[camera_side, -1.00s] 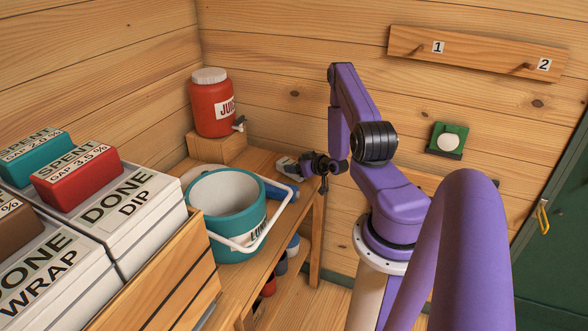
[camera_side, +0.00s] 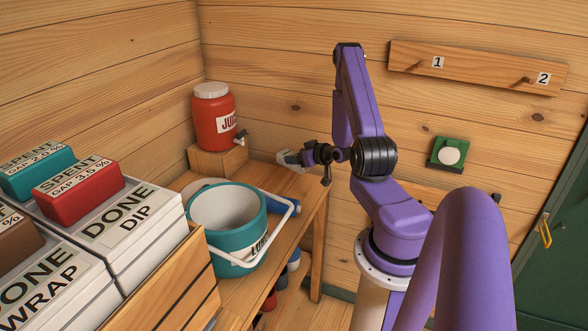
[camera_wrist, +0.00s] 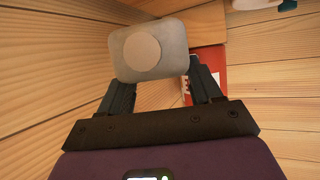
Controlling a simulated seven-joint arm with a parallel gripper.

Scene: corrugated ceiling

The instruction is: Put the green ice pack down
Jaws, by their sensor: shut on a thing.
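My gripper (camera_side: 301,158) is shut on a pack (camera_side: 288,159) above the back right end of the wooden bench. In the wrist view the pack (camera_wrist: 150,50) is a rounded rectangle with a round disc on its face. It looks grey; I see no clear green on it. The gripper's fingers (camera_wrist: 158,82) grip it at its two sides. In the side view the pack is small, and I cannot tell whether it touches anything below.
A teal open bucket (camera_side: 226,231) with a white handle stands on the bench (camera_side: 281,243). A red juice jug (camera_side: 214,118) sits on a wooden block (camera_side: 217,160) behind. Boxes (camera_side: 135,235) fill the left. A green square (camera_side: 450,153) with a white disc is on the wall.

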